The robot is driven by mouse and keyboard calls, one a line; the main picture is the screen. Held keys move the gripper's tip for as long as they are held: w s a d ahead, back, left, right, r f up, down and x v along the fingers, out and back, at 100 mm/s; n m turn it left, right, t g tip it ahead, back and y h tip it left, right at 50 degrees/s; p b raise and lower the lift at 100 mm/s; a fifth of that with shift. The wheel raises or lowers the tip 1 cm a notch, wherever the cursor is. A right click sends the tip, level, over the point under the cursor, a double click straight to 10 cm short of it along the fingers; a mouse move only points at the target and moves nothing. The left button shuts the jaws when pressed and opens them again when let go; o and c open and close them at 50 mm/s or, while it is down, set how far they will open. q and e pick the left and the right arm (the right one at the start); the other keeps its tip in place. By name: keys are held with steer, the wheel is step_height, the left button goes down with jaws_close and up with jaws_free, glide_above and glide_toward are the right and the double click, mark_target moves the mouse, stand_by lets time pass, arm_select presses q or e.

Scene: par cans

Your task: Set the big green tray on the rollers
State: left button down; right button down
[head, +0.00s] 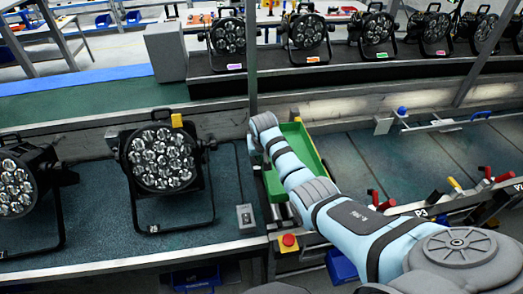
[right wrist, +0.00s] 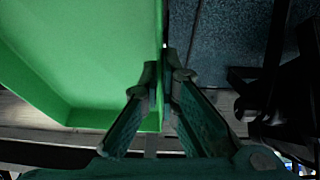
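The big green tray (head: 306,141) is at the middle of the head view, partly hidden behind my right arm. In the right wrist view the green tray (right wrist: 95,50) fills the upper left. My right gripper (right wrist: 164,75) has its fingers drawn together on either side of the tray's thin wall, shut on it. In the head view the gripper end is largely hidden by my wrist. Metal parts that look like rollers (head: 284,212) show just below the tray's near end. Whether the tray touches them is hidden. My left gripper is not in view.
A par can (head: 162,158) stands on the blue-green mat left of the tray, with another (head: 17,187) further left. A grey switch box (head: 245,216) and a red button on yellow (head: 289,240) are close by. Several par cans line the back belt. Red-handled clamps (head: 380,201) lie right.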

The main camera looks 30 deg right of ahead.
step_height(320, 180, down, 15)
steer(key=b, duration=1.2)
steer(key=shift+w+b, duration=0.2)
steer(key=shift+b, duration=0.2)
steer(key=c, duration=1.7)
jaws_free()
steer(key=shift+s, duration=0.1)
